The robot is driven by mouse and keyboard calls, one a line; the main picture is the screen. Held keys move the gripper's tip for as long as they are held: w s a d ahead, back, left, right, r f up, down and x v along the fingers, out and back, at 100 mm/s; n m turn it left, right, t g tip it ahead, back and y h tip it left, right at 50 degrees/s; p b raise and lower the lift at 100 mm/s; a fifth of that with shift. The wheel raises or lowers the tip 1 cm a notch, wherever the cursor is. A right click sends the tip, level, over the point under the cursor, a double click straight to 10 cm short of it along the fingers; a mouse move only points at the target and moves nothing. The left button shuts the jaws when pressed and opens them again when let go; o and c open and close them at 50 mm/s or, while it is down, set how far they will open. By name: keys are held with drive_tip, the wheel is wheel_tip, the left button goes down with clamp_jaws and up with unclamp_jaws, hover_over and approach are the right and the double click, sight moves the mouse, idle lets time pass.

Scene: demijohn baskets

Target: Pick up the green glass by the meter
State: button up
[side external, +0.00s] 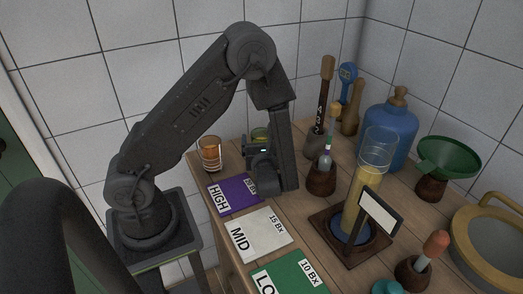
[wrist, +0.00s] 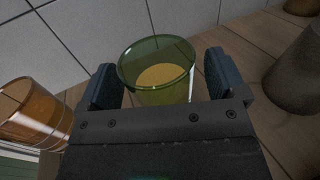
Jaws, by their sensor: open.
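The green glass (wrist: 157,75) holds a yellowish liquid and stands upright between the two open fingers of my gripper (wrist: 160,68) in the wrist view. I cannot tell whether either finger touches it.
An orange glass (side external: 209,158) stands left of my gripper. Cards lie along the front edge: purple HIGH (side external: 233,194), white MID (side external: 262,234), green (side external: 290,275). The tiled wall is close behind.

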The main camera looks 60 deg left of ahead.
drive_tip(key=shift+w+a, duration=0.1)
drive_tip(key=shift+a, duration=0.15)
drive_tip(key=shift+c, duration=0.5)
drive_tip(key=c, duration=1.1)
